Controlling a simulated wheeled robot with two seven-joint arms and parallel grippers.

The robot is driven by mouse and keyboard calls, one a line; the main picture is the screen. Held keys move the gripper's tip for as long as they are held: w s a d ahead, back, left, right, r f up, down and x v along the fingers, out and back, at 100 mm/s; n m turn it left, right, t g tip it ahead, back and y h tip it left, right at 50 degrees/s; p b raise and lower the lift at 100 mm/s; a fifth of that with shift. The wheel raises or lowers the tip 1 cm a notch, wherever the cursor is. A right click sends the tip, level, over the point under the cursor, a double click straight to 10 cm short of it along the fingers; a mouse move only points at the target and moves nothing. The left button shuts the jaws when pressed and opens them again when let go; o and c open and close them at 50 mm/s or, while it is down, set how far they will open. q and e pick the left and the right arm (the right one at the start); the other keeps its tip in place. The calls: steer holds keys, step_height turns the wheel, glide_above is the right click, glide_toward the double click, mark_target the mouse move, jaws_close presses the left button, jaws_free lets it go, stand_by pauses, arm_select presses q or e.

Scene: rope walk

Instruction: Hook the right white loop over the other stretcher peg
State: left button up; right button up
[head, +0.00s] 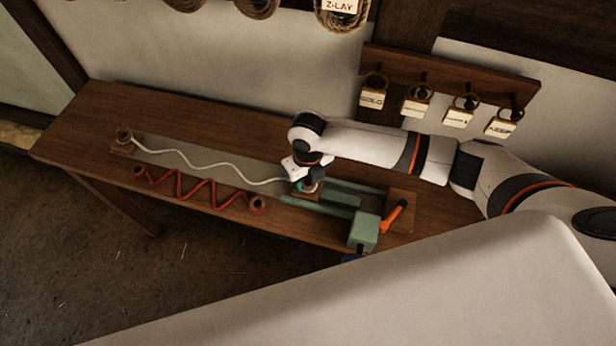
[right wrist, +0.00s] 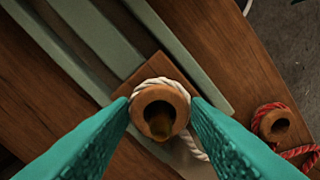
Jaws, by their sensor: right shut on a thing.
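The white rope (head: 205,162) runs wavy along the bench. Its left loop sits at the peg on the left wooden block (head: 122,149). My right gripper (head: 307,184) is low over the right wooden block of the green stretcher. In the right wrist view, my right gripper's teal fingers (right wrist: 160,112) are shut on the right white loop (right wrist: 157,83), one on each side. The loop wraps a round wooden eye. A brownish peg tip (right wrist: 160,124) shows inside the eye's opening; how far it passes through, I cannot tell. My left gripper is not in view.
A red rope (head: 190,190) lies zigzag along the bench's front edge, with its near end (right wrist: 274,124) close by. The green stretcher (head: 363,231) has an orange handle (head: 393,216).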

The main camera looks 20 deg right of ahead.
steer(key=o, duration=1)
steer(key=shift+o, duration=0.2)
step_height(320, 180, up, 12)
steer(key=b, duration=0.1)
